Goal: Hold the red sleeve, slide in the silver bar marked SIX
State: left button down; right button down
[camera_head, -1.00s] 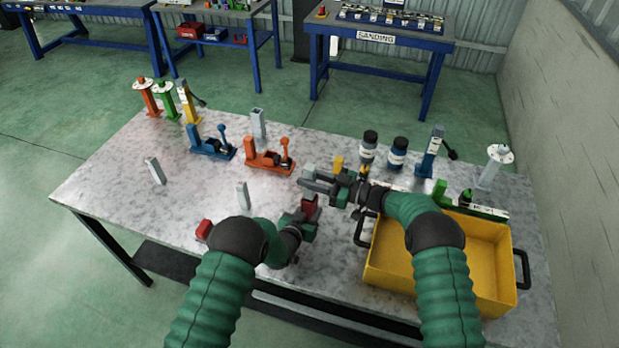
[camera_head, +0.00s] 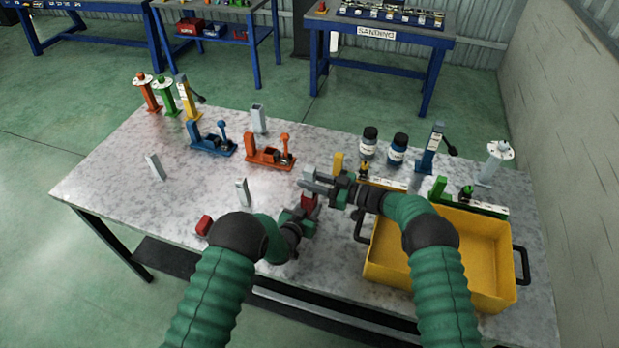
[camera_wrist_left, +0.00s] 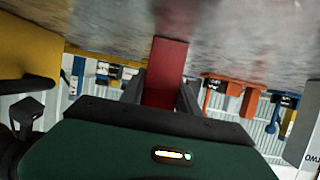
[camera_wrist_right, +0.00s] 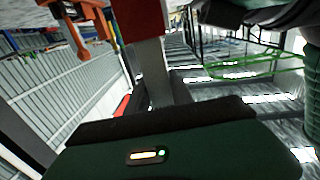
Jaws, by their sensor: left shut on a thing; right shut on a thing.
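My left gripper (camera_head: 307,212) is shut on the red sleeve (camera_head: 309,203) above the table's front part. In the left wrist view the sleeve (camera_wrist_left: 167,72) stands out between the two fingers. My right gripper (camera_head: 322,186) is shut on a silver bar, seen in the right wrist view (camera_wrist_right: 151,70), just beside the sleeve. In that view the bar's far end meets the red sleeve (camera_wrist_right: 139,20). I cannot tell whether it is inside, or how far. No SIX marking is readable on it.
Other silver pieces (camera_head: 154,167) (camera_head: 242,192) (camera_head: 259,120) stand on the table. A red block (camera_head: 203,226) lies near the front edge. A yellow bin (camera_head: 490,297) is at the right. Blue and orange clamps (camera_head: 268,158) and two jars (camera_head: 398,148) stand further back.

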jog(key=shift+f, duration=0.85)
jog(key=c, duration=1.1)
grip_release()
jog(key=shift+o, duration=0.2)
jog(key=v, duration=1.2)
jog(key=shift+f, duration=0.1)
